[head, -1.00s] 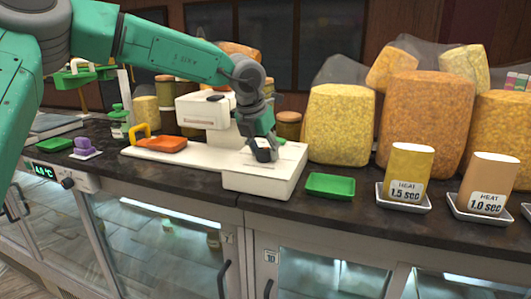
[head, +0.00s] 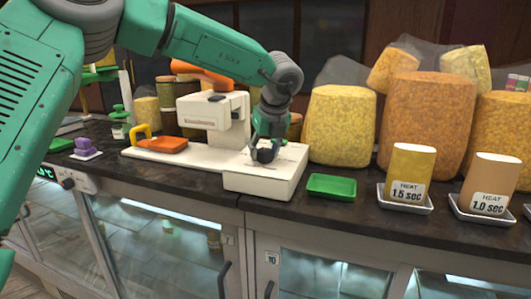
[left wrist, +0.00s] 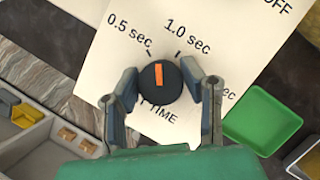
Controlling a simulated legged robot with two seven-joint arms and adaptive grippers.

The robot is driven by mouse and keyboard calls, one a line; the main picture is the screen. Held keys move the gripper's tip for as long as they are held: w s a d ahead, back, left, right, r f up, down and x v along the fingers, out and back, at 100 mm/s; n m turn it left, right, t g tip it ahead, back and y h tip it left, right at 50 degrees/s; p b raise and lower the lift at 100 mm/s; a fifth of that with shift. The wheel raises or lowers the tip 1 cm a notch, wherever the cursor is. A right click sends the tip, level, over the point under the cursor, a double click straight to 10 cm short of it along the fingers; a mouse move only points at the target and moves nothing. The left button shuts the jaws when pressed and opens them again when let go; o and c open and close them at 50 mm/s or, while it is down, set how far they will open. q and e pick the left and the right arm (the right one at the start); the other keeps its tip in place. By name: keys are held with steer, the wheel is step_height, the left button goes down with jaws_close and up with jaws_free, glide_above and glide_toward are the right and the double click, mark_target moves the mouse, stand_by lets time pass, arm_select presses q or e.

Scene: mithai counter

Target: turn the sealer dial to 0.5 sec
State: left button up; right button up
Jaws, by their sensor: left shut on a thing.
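The white sealer (head: 262,183) stands on the dark counter, with its control face at the right end. In the left wrist view its black round dial (left wrist: 160,95) has an orange pointer mark (left wrist: 159,74). The mark points up in the picture, between the "0.5 sec" label (left wrist: 130,31) and the "1.0 sec" label (left wrist: 187,37). Another time label at the right is partly hidden by a finger. My left gripper (left wrist: 160,84) is shut on the dial, one finger on each side. In the head view the gripper (head: 265,153) hides the dial. My right gripper is not in view.
A green tray (head: 331,186) lies just right of the sealer. Heat packets marked 1.5 sec (head: 408,170) and 1.0 sec (head: 489,182) stand on white trays. Large snack bags (head: 340,124) stand behind. An orange-handled item (head: 165,144) sits on the sealer's left part.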

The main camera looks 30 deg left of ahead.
arm_select(q)
steer(key=n, duration=0.2)
steer(key=n+g+y, duration=0.1)
steer(key=n, duration=0.1)
steer(key=shift+w+r+n+g, duration=0.1)
steer(key=shift+r+n+g, duration=0.1)
steer(key=shift+n+g, duration=0.15)
steer(key=shift+n, duration=0.25)
steer(key=o, duration=1.1)
steer(key=shift+o, duration=0.2)
steer(key=shift+f, duration=0.1)
steer(key=v, duration=1.2)
steer(key=shift+w, duration=0.15)
